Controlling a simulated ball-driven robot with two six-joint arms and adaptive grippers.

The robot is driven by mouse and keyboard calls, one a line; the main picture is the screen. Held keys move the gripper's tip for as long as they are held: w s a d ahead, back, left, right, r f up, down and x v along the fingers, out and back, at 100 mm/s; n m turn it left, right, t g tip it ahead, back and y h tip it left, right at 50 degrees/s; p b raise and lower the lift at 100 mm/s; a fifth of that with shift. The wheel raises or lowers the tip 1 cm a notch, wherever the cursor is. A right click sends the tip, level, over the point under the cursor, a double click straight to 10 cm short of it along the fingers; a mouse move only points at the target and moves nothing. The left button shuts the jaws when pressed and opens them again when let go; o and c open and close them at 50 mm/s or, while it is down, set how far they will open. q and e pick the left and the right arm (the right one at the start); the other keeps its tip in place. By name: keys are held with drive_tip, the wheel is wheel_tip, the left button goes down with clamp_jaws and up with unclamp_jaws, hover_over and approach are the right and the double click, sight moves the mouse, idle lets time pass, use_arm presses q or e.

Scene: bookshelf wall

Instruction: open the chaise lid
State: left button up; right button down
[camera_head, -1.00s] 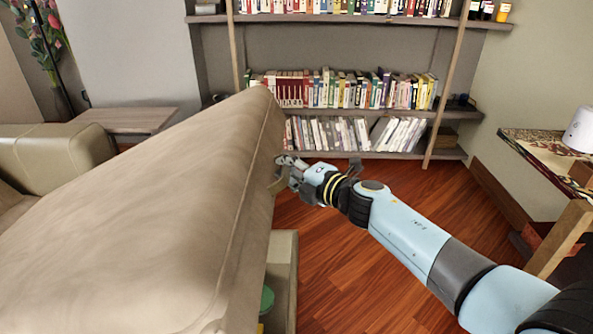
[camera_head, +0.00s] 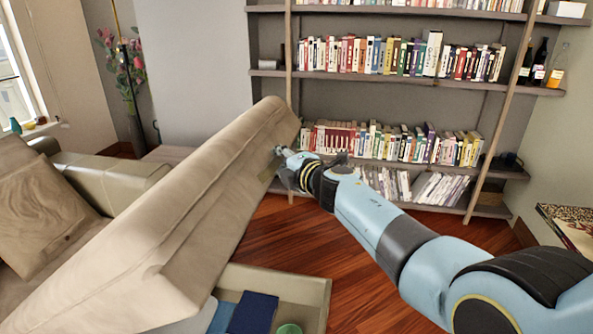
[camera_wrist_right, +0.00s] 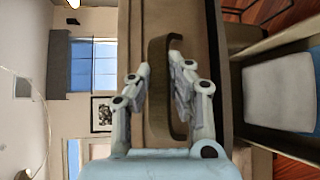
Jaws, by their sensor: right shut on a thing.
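The chaise lid (camera_head: 190,200) is a beige padded slab, raised and steeply tilted, with its upper edge near the bookshelf. My right gripper (camera_head: 281,165) is at the underside of the lid, near its far upper edge. In the right wrist view my right gripper (camera_wrist_right: 164,85) is shut on a brown handle (camera_wrist_right: 158,95) fixed to the lid. Below the lid, the open chaise box (camera_head: 318,290) shows a dark blue book (camera_head: 253,313) and a green round thing (camera_head: 289,329) inside. My left gripper is not in view.
A bookshelf (camera_head: 400,82) full of books stands behind my right gripper. The wooden floor (camera_head: 290,232) is clear between chaise and shelf. A sofa arm (camera_head: 110,178) and cushion (camera_head: 40,215) are at the left. A patterned table (camera_head: 575,228) is at the right.

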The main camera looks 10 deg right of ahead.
drive_tip(key=shift+w+a+r+p, duration=0.25)
drive_tip(key=shift+a+r+p, duration=0.3)
drive_tip(key=shift+a+r, duration=0.35)
drive_tip(key=shift+d, duration=0.1)
drive_tip(key=c, duration=1.3)
unclamp_jaws()
